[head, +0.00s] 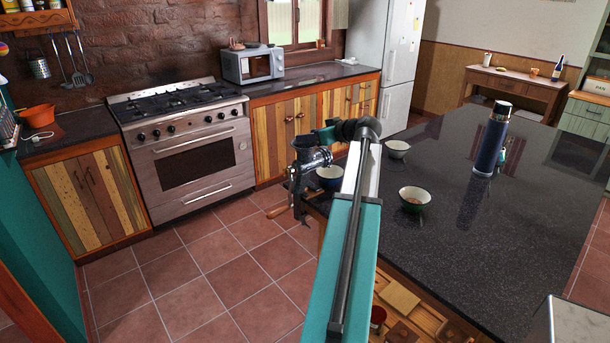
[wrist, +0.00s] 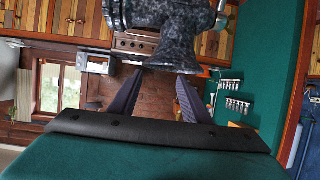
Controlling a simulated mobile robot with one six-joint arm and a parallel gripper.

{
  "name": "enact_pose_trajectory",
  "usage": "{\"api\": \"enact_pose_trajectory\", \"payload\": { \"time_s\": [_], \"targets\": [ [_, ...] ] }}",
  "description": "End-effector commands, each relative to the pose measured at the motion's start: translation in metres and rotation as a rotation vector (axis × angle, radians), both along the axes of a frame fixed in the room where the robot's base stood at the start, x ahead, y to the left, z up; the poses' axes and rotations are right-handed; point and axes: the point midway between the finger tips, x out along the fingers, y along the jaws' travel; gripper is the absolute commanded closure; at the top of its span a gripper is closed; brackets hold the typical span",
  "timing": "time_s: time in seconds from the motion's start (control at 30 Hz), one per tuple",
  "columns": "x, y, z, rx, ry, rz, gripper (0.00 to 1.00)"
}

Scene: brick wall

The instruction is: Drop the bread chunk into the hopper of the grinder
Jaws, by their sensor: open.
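The dark speckled grinder (head: 304,178) stands at the near-left edge of the island counter. Its flared hopper (wrist: 165,55) shows upside down at the top of the wrist view. My gripper (wrist: 155,100) is open just above the hopper, its two dark fingers apart with no object visible between them. In the head view my gripper (head: 323,136) is small and partly hidden by my wrist. I cannot make out the bread chunk in either view, and the inside of the hopper is hidden.
A dark blue bottle (head: 490,145) stands farther right. Tiled floor lies left of the counter.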

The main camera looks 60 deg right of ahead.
Motion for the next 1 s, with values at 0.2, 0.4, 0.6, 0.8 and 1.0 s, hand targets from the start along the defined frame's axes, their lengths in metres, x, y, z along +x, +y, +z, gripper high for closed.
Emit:
{"api": "enact_pose_trajectory", "payload": {
  "time_s": [0.2,0.4,0.6,0.8,1.0],
  "targets": [
    [-0.014,0.003,0.005,-0.001,-0.001,-0.003,0.57],
    [-0.039,0.011,0.014,-0.001,-0.001,-0.003,0.57],
    [-0.067,0.019,0.027,-0.003,-0.001,-0.003,0.57],
    [-0.095,0.027,0.039,-0.002,-0.002,-0.003,0.57],
    [-0.115,0.033,0.048,-0.001,-0.001,-0.002,0.57]
  ]
}}
